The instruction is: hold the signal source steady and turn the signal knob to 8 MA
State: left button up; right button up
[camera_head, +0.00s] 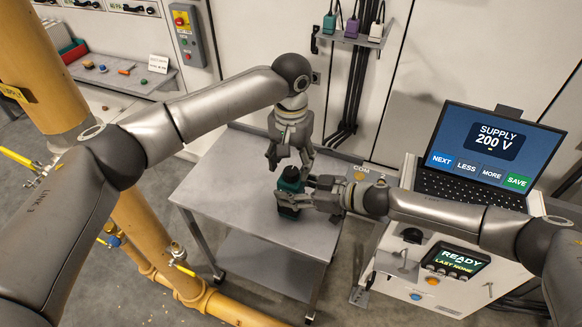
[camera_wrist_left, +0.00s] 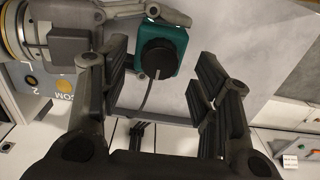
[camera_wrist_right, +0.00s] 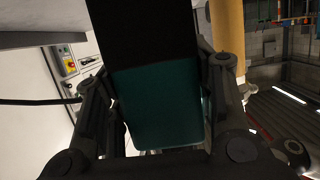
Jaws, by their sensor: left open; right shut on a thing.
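The signal source is a teal and black box (camera_head: 290,190), held above the grey table. My right gripper (camera_head: 312,195) is shut on it from the right; its teal end (camera_wrist_right: 160,105) fills the space between the fingers in the right wrist view. The signal knob (camera_wrist_left: 157,58) is a round black part on the teal face (camera_wrist_left: 178,42) in the left wrist view. Its markings cannot be read, and a grey cable runs by it. My left gripper (camera_head: 290,163) is open, pointing down just above the box. In the left wrist view its fingers (camera_wrist_left: 160,95) stand apart on either side of the knob, not touching it.
The grey table (camera_head: 225,190) is otherwise bare. A test cabinet (camera_head: 400,285) at the right carries a laptop (camera_head: 490,155) reading "SUPPLY 200 V" and a small screen (camera_head: 455,262) reading "READY, LAST NONE". Yellow pipes (camera_head: 150,235) stand left. A bench (camera_head: 110,70) is at the back left.

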pick_arm(q)
jog(key=shift+f, duration=1.15)
jog(key=c, duration=1.1)
